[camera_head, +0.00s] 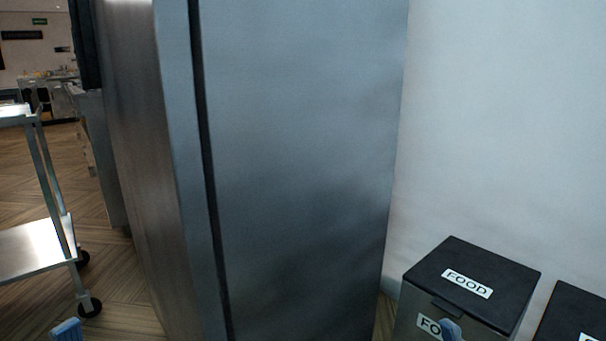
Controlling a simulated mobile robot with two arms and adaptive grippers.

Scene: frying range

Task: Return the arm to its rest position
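Only a small blue tip of my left gripper (68,331) shows at the bottom left edge, over the wood floor. A small blue-grey tip of my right gripper (451,330) shows at the bottom edge, in front of a food bin. The rest of both grippers and both arms is below the picture. I cannot tell whether either gripper is open or shut, and I see nothing held.
A tall steel cabinet (300,150) fills the middle, close ahead. A wheeled steel cart (30,247) stands at the left. Wood floor (125,290) is clear between cart and cabinet.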

